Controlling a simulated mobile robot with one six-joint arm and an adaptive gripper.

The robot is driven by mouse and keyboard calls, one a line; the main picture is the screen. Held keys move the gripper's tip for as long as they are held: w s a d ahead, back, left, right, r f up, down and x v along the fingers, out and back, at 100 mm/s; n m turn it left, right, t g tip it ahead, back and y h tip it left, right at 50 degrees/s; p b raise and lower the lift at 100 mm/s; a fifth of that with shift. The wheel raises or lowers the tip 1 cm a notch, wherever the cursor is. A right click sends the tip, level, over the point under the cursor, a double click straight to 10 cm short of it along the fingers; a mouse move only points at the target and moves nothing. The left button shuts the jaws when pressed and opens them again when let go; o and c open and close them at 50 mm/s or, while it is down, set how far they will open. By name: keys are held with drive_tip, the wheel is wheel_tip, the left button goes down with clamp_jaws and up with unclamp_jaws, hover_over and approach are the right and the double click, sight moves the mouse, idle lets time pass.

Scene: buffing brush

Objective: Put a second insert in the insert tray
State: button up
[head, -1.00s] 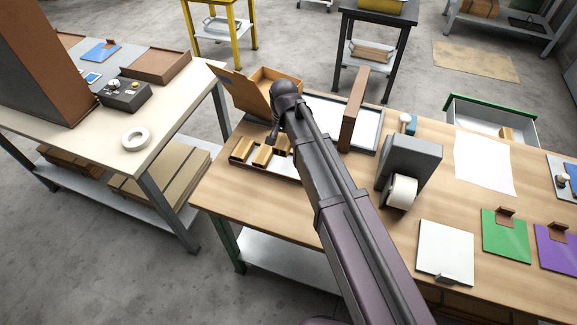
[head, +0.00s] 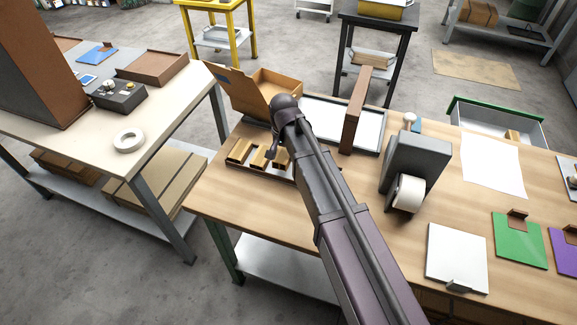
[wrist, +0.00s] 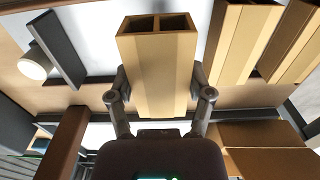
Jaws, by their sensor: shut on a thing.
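My gripper (wrist: 160,74) is shut on a tan cardboard insert (wrist: 158,78), one finger on each side. The insert's end with two open cells faces up in the wrist view. Two more cardboard inserts, a near one (wrist: 243,42) and a farther one (wrist: 292,40), lie to its right there. In the head view the shallow dark-rimmed insert tray (head: 238,167) holds inserts (head: 240,151) at the bench's left end. My arm hides the tray's right part and most of my gripper. I cannot tell whether the held insert touches the tray floor.
An open cardboard box (head: 278,84) stands behind the tray. A brown upright panel (head: 355,110) stands by a white-floored tray (head: 372,130). The bench front left (head: 225,195) is clear.

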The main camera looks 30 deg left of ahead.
sight(284, 152)
idle(0.3)
drive_tip(key=shift+f+b, duration=1.9)
drive_tip(key=shift+f, duration=0.1)
drive_tip(key=o, duration=0.9)
wheel_tip(284, 152, up, 12)
drive_tip(key=p, duration=1.2)
